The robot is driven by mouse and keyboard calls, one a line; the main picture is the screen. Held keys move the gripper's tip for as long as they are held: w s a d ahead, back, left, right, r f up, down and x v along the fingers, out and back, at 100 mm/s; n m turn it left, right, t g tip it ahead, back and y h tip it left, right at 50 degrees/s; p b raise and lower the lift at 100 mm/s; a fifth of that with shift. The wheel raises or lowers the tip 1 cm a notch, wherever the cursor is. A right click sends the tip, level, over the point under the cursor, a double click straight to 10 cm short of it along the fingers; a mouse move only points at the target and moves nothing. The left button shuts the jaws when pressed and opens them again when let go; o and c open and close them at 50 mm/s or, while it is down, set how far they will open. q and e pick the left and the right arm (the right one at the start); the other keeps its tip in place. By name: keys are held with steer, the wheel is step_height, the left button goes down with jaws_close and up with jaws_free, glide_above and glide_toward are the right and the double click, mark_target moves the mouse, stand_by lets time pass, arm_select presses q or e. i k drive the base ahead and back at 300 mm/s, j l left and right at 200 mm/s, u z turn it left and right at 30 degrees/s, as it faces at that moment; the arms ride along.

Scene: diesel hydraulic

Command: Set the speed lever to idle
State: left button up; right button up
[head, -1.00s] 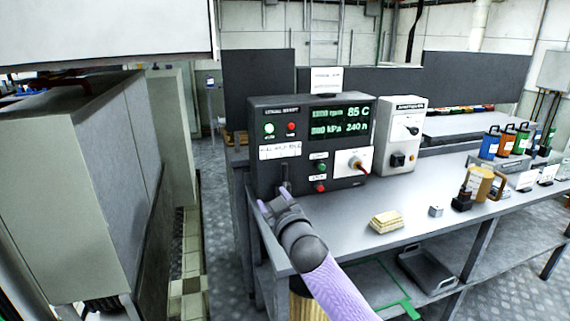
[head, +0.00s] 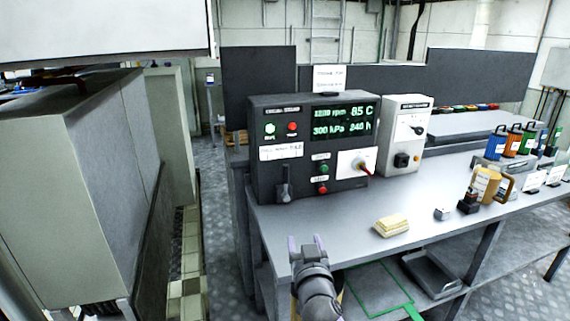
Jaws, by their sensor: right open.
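The dark control panel (head: 262,187) stands at the left end of the bench, with a lit green display (head: 342,120). The speed lever (head: 285,187) is on the panel's lower left front, with its dark handle roughly upright. My right gripper (head: 306,243) is open and empty at the bench's front edge, below and to the right of the lever and apart from it. My left gripper is out of view.
A grey box with a rotary switch (head: 403,135) stands right of the panel. A dark tray (head: 430,272) lies on the shelf below.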

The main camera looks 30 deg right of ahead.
mark_target(285, 196)
steer(key=i+l, duration=0.85)
steer(key=i, duration=0.25)
